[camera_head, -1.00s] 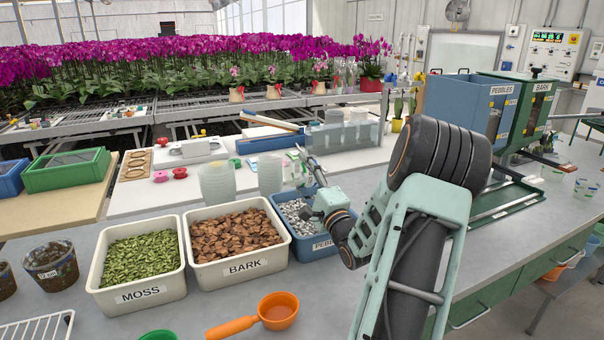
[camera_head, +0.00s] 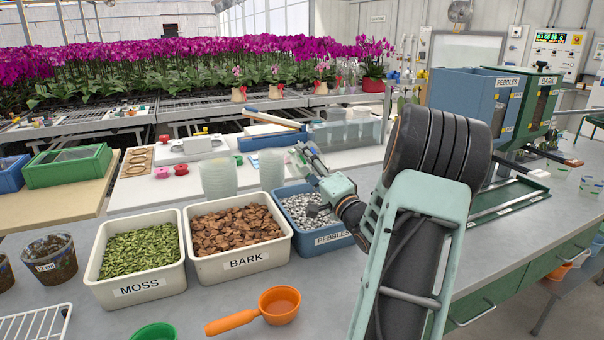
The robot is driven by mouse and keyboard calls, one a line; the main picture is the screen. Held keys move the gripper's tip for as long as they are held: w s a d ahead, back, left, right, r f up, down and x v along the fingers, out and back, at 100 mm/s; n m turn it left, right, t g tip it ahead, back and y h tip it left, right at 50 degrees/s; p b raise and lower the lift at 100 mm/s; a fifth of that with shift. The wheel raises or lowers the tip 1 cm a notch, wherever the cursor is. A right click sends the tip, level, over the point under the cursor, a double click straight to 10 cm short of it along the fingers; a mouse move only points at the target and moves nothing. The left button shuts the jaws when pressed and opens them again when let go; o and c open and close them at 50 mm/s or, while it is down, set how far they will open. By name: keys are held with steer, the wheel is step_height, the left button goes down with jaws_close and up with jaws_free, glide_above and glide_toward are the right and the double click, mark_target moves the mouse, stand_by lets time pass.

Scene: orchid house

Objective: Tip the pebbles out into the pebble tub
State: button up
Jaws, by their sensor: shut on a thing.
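The blue pebble tub (camera_head: 328,238), labelled PEBBLES, stands on the bench right of the bark tub. Grey and white pebbles (camera_head: 298,208) lie in it. My gripper (camera_head: 303,158) is above the back right part of the tub, pointing up and left. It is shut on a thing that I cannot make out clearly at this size. A small dark shape (camera_head: 318,211) shows over the pebbles below the gripper; I cannot tell what it is. My forearm hides the tub's right end. I cannot see any pebbles falling.
The bark tub (camera_head: 245,265) and moss tub (camera_head: 142,290) stand to the left. An orange scoop (camera_head: 279,306) lies in front. Clear stacked cups (camera_head: 217,178) stand behind the tubs. The blue pebble hopper (camera_head: 466,98) and green bark hopper (camera_head: 540,98) are at right.

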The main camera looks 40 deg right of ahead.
steer(key=n+y, duration=0.1)
steer(key=n, duration=0.1)
steer(key=n+b, duration=0.1)
steer(key=n, duration=0.1)
steer(key=shift+r+n+y, duration=0.4)
steer(key=n, duration=0.2)
steer(key=r+n+g+y+b, duration=0.1)
steer(key=n, duration=0.2)
steer(key=shift+r, duration=0.15)
steer(key=n, duration=0.2)
steer(key=r+n+g, duration=0.1)
steer(key=n, duration=0.1)
steer(key=n+y, duration=0.1)
steer(key=shift+r+n, duration=0.3)
steer(key=shift+n, duration=0.1)
steer(key=shift+n+g, duration=0.3)
steer(key=shift+n, duration=0.2)
